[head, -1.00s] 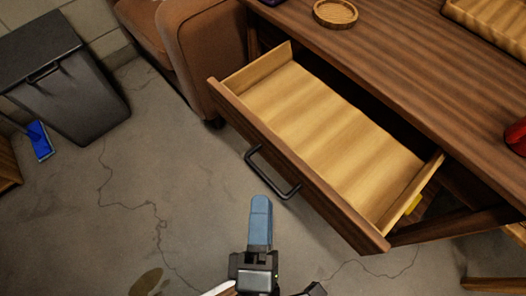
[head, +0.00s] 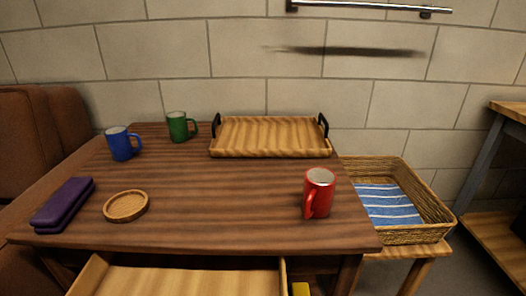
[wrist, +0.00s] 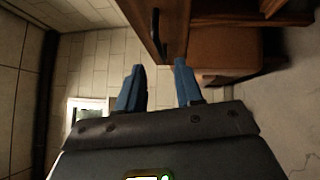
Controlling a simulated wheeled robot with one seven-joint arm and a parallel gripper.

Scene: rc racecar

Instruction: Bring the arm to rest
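My gripper (wrist: 160,87) shows only in the wrist view. Its two blue fingers are apart with nothing between them. Beyond the fingers, in the upper part of that view, is a wooden drawer front with a dark handle (wrist: 156,32), apart from the fingertips. In the head view the drawer (head: 185,281) is pulled out below the front edge of the wooden table (head: 230,205). The part of the drawer in view looks empty; its front is cut off by the frame. My arm is not in the head view.
On the table stand a blue mug (head: 121,146), a green mug (head: 178,128), a red mug (head: 318,194), a purple case (head: 63,204), a round wooden coaster (head: 126,206) and a wooden tray (head: 270,137). A wicker basket (head: 415,232) with a striped cloth (head: 388,205) stands right.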

